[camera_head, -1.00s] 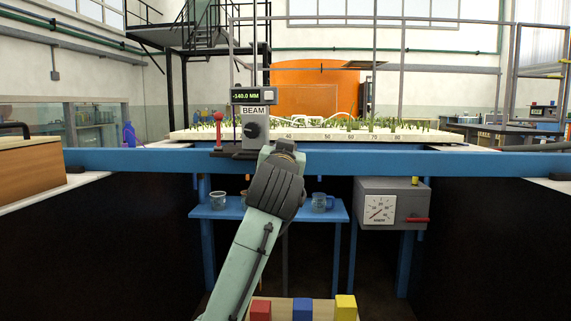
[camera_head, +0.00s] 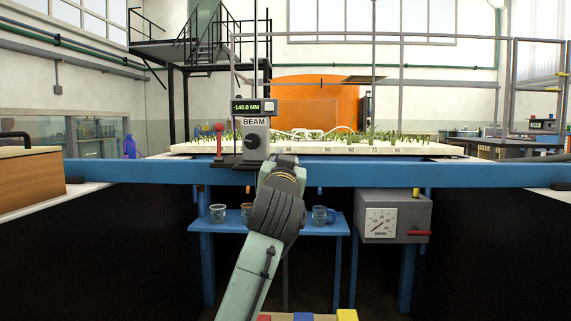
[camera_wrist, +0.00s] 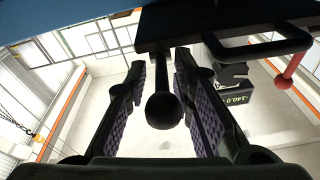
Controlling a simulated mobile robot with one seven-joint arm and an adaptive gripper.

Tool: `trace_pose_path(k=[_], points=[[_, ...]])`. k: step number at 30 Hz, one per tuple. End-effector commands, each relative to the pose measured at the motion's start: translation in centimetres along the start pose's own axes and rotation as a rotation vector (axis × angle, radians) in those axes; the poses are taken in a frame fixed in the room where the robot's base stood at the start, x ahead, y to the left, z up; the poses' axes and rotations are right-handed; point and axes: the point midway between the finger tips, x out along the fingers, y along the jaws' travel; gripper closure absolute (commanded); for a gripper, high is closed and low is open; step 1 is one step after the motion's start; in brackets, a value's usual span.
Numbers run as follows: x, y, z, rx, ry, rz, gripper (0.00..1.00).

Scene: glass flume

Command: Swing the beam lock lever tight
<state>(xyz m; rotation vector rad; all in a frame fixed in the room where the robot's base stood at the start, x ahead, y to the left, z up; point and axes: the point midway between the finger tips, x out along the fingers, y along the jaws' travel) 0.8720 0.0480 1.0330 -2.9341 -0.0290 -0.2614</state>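In the wrist view, a black lever with a round ball knob (camera_wrist: 163,110) hangs under a dark carriage plate (camera_wrist: 215,22). My gripper (camera_wrist: 161,62) is open, with a purple-padded finger on each side of the lever and visible gaps between. A red-knobbed post (camera_wrist: 288,74) shows at upper right; it also stands left of the BEAM box in the head view (camera_head: 219,129). The grey BEAM box (camera_head: 256,138) sits on the blue beam (camera_head: 400,173), its display (camera_head: 254,107) reading -140.0 MM. My wrist hides the gripper and the black lever in the head view.
A black handle (camera_wrist: 258,45) juts from the plate near my right finger. Below the beam, a blue shelf (camera_head: 205,226) holds beakers and a mug (camera_head: 322,215). A grey gauge box (camera_head: 393,216) with a red lever hangs right. Coloured blocks (camera_head: 304,317) sit at bottom.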

Motion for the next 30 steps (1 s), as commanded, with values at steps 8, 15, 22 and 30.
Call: trace_pose_path(k=[8,15,22,30], points=[[0.0,0.0,0.0,0.0,-0.001,0.0,0.74],[-2.1,0.0,0.0,-0.001,0.001,0.0,0.74],[-7.1,0.0,0.0,-0.001,0.003,0.001,0.74],[-11.2,0.0,0.0,0.0,0.0,0.0,0.74]])
